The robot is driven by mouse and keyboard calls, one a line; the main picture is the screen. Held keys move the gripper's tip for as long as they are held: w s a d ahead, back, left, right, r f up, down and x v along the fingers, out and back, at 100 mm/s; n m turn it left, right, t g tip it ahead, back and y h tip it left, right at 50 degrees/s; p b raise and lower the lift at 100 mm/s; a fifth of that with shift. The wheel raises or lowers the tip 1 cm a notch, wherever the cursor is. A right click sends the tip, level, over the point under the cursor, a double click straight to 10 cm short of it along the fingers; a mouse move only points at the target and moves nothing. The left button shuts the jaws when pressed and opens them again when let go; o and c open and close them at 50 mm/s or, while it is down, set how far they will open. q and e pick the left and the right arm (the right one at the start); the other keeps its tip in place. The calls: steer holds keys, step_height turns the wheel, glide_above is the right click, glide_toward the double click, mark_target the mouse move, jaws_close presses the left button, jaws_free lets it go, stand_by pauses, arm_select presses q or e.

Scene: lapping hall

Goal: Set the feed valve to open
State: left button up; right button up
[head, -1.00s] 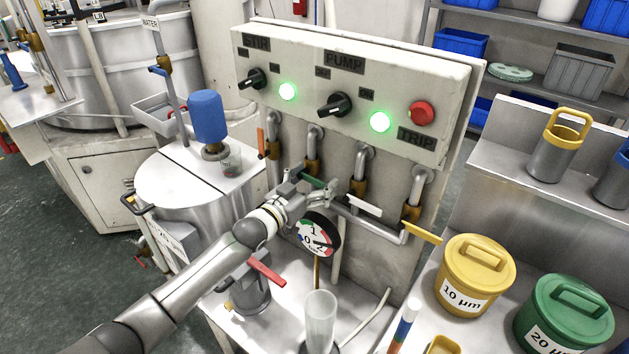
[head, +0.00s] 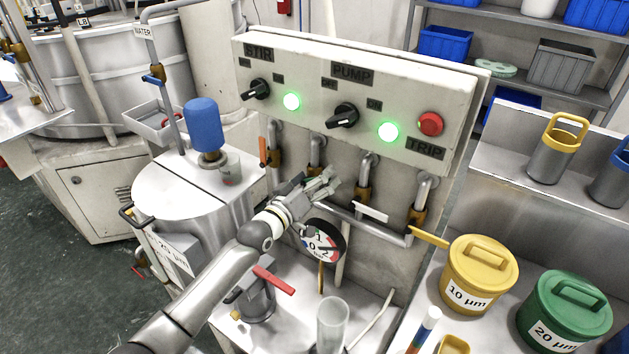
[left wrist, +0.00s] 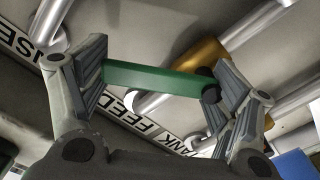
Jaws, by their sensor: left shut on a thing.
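My left gripper (head: 325,181) is at the pipe panel, beside the brass body of the second valve from the left (head: 317,157). In the left wrist view, a flat green lever (left wrist: 150,79) spans the space between the pads of my left gripper (left wrist: 155,70), which is shut on it. The lever's right end meets a brass valve body (left wrist: 209,62) on a grey pipe. A label strip behind it reads FEED (left wrist: 139,123) and TANK, partly covered. In the head view the gripper hides most of the green lever. My right gripper is not in view.
Other levers are near: orange (head: 263,149), white (head: 371,212), yellow (head: 429,237) and red (head: 273,280). A round gauge (head: 323,241) sits just below the gripper. The switch box (head: 350,95), with two lit green lamps, is above. A clear cylinder (head: 332,322) stands in front.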

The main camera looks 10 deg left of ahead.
mark_target(305, 179)
arm_select(q)
steer(key=n, duration=0.2)
steer(key=a+n, duration=0.1)
steer(key=r+n, duration=0.1)
steer(key=n, duration=0.1)
steer(key=shift+w+a+n, duration=0.25)
steer(key=shift+a+n, duration=0.05)
steer(key=shift+w+a+r+n+b, duration=0.15)
steer(key=shift+a+n+b, duration=0.2)
steer(key=shift+n, duration=0.8)
steer(key=shift+w+a+r+n+b, duration=0.1)
steer(key=shift+a+n, duration=0.3)
steer(key=shift+n, duration=0.75)
steer(key=o, duration=1.3)
steer(key=shift+a, duration=0.1)
steer(key=shift+o, duration=0.2)
steer(key=v, duration=1.2)
steer(key=shift+r, duration=0.1)
